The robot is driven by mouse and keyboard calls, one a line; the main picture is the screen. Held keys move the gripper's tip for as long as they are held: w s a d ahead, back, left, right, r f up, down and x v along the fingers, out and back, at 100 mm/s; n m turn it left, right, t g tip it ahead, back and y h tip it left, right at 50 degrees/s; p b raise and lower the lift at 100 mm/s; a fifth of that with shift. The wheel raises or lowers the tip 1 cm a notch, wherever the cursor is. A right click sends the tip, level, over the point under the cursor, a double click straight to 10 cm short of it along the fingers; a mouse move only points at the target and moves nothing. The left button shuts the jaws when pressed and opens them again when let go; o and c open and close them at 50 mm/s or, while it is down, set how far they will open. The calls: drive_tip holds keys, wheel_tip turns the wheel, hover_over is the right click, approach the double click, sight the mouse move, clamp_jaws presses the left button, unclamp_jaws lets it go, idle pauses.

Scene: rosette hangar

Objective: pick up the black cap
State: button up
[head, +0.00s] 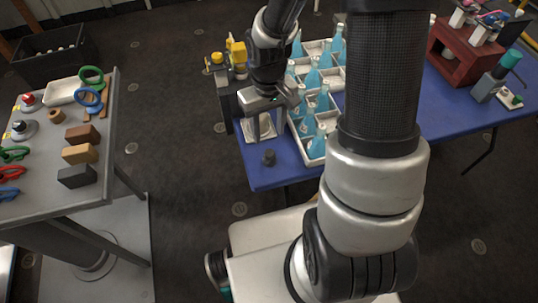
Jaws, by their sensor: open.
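The black cap (269,157) is a small dark cylinder. It stands on the blue table (265,177) near its front left corner, in the head view. My gripper (266,138) is open, with its fingers pointing down just above and behind the cap in the picture. The fingers look apart from the cap, but the exact gap cannot be told from this one view. Nothing shows between the fingers except a pale surface behind them.
A white divided crate (316,151) with several blue bottles (308,124) stands right beside my gripper. Yellow-topped items (237,52) stand behind it. A grey table (43,205) with blocks and rings is at the left. A red-brown stand (455,60) is at the back right.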

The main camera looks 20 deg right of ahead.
hover_over(269, 152)
wheel_tip(269, 152, down, 4)
drive_tip(key=shift+w+f+b, duration=0.1)
drive_tip(key=shift+f+b, duration=0.1)
drive_tip(key=shift+b, duration=0.1)
wheel_tip(269, 152, down, 5)
drive_tip(key=shift+f+b, duration=0.1)
drive_tip(key=shift+b, duration=0.5)
drive_tip(key=c, duration=1.1)
drive_tip(key=shift+c, duration=0.2)
